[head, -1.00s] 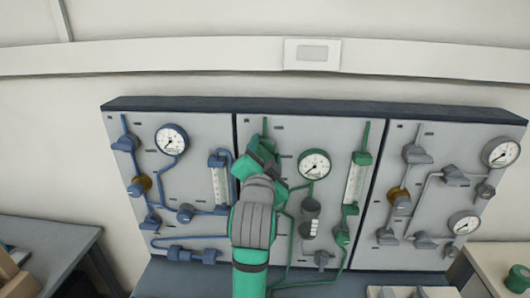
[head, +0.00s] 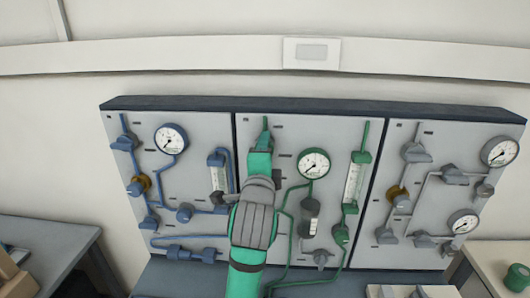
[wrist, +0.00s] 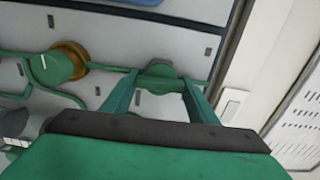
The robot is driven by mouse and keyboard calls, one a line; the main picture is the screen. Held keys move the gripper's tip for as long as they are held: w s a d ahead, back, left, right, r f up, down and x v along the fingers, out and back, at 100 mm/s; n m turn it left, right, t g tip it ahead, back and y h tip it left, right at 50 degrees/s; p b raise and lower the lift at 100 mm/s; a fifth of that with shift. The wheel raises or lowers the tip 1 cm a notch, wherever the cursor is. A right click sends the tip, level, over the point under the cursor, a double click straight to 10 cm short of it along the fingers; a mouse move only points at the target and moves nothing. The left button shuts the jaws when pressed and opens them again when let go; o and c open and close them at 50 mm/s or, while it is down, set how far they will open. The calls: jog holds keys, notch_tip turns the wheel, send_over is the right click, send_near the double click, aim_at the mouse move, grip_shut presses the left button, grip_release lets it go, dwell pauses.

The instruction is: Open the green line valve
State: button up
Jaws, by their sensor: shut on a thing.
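The green line valve (wrist: 158,70) sits on a green pipe on the grey middle panel. In the wrist view it lies between the two fingers of my gripper (wrist: 161,86), which is shut on it. In the head view my gripper (head: 262,143) is at the upper left of the middle panel and hides the valve. Only the green pipe (head: 266,123) shows above it. The angle of the valve's handle cannot be made out.
A green knob with a brass ring (wrist: 70,62) is on the same pipe. A round gauge (head: 314,163) and a green-ended flow tube (head: 355,180) stand to the right. The left panel has blue lines (head: 165,182); the right panel has grey ones (head: 428,180).

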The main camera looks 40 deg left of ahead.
jog(key=shift+f, duration=0.1)
dwell(0.3)
jog(key=o, duration=1)
jog(key=shift+o, duration=0.2)
jog(key=shift+s, duration=0.1)
jog(key=v, duration=1)
jog(key=shift+s, duration=0.3)
jog(key=shift+d, duration=0.15)
